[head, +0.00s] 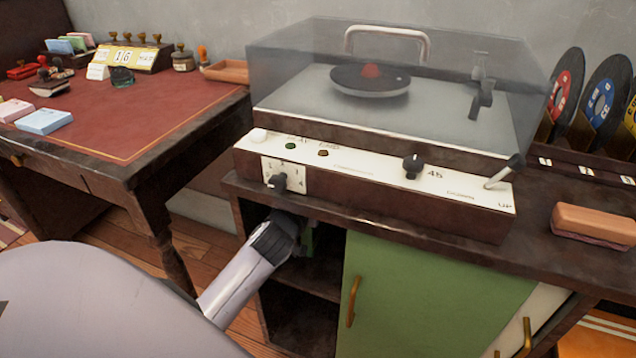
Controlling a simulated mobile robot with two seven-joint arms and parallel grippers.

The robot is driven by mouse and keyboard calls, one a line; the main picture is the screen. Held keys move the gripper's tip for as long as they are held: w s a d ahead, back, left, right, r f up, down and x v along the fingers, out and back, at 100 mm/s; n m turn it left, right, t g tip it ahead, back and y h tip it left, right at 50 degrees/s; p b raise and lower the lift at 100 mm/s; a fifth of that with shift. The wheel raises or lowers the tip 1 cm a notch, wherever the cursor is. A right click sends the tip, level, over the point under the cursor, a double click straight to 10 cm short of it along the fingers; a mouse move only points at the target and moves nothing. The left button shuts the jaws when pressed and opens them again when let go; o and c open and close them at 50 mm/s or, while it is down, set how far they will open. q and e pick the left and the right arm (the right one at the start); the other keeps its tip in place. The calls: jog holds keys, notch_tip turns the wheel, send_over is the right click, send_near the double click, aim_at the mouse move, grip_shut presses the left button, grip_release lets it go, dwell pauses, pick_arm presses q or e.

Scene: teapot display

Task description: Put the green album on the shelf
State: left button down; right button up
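The cabinet under the record player has an open shelf bay with a shelf board (310,281) in the dark left part. My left gripper (291,236) reaches into the upper part of this bay, just below the cabinet top. A small dark green piece (309,240) shows right beside the gripper, inside the bay. It may be an edge of the green album, but most of it is hidden by the gripper and shadow. The fingertips are hidden, so I cannot tell if they hold it. My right gripper is not in view.
A record player (375,197) with a clear lid stands on the cabinet top (540,232). A green cabinet door (430,300) is right of the bay. A red-topped desk (130,125) stands at left. A brown brush-like block (594,225) and several records (606,90) are at right.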

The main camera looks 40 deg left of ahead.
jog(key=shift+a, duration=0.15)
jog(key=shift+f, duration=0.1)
pick_arm(q)
jog(key=c, duration=1.1)
grip_release()
jog(key=shift+s+f, duration=0.1)
jog(key=shift+f, duration=0.15)
jog(key=o, duration=0.4)
jog(key=p+v, duration=0.2)
jog(key=v, duration=1)
jog(key=shift+r, duration=0.15)
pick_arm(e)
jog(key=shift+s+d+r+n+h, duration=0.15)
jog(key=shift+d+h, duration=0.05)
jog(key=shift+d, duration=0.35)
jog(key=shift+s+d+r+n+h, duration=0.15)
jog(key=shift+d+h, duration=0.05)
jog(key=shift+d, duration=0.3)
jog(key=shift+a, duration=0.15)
